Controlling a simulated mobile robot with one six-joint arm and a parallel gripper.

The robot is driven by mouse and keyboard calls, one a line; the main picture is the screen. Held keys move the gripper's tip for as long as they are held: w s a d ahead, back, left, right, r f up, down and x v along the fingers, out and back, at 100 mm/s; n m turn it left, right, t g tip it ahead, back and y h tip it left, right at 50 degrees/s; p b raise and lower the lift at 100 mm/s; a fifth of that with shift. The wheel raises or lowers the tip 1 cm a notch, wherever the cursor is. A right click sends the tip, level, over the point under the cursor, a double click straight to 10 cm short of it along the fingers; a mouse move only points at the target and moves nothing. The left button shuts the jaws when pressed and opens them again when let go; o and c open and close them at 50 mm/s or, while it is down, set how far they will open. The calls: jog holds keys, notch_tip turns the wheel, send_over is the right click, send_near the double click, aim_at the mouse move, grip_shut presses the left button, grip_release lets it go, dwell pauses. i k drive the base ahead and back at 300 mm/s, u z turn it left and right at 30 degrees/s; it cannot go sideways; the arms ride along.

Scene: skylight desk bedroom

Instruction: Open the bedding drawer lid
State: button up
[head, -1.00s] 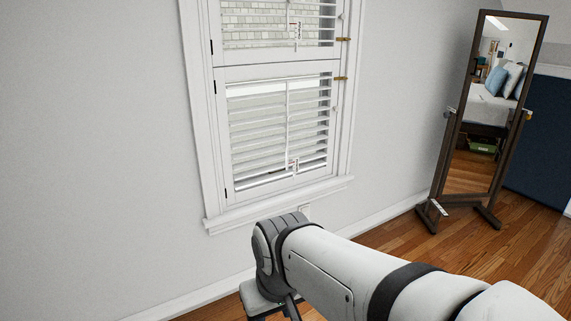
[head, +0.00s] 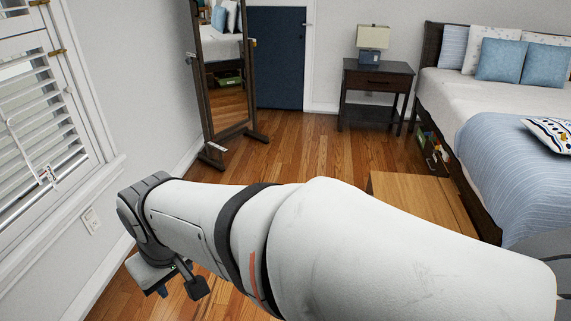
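A light wooden box or chest with a flat top (head: 422,190) stands on the floor beside the bed, partly hidden behind my arm; its top looks shut. The bed (head: 515,185) has an open compartment in its dark side frame (head: 432,148) with colourful items inside. I cannot tell which of these is the bedding drawer. My gripper (head: 178,290) hangs low at the lower left, below my arm's end, far from both the box and the bed. Nothing shows in it, and its fingers are too small and partly hidden to judge.
A standing mirror (head: 222,75) stands by the left wall near the shuttered window (head: 40,130). A nightstand (head: 377,85) with a lamp (head: 372,42) is at the back. Wooden floor (head: 310,150) between mirror and box is clear.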

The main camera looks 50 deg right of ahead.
aim_at(423, 197)
jog(key=z, duration=2.05)
jog(key=i, duration=1.35)
jog(key=u, duration=0.4)
jog(key=i, duration=1.55)
jog(key=z, duration=0.45)
